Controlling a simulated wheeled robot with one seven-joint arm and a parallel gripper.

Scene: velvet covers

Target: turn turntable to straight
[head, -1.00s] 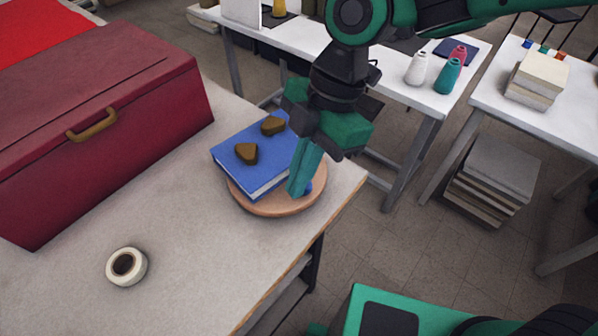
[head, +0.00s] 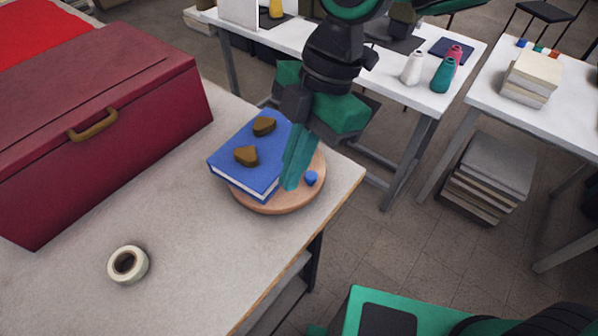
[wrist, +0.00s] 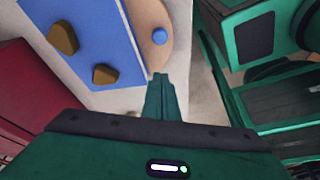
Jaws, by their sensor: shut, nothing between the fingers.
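The turntable is a round tan disc (head: 264,205) near the right corner of the pale table, and its edge also shows in the wrist view (wrist: 150,20). A blue book (head: 228,163) lies on it at an angle, with two brown lumps (head: 246,156) (head: 264,126) on its cover. A small blue knob (head: 311,178) stands on the disc's right side; it also shows in the wrist view (wrist: 159,36). My gripper (head: 291,186) is shut and empty, its fingertips low over the disc between book and knob in the head view. Whether they touch the book or disc is unclear.
A dark red chest (head: 110,120) with a brass handle stands on the left of the table (head: 190,240). A roll of white tape (head: 128,265) lies at the front left. The table's right edge is close to the turntable.

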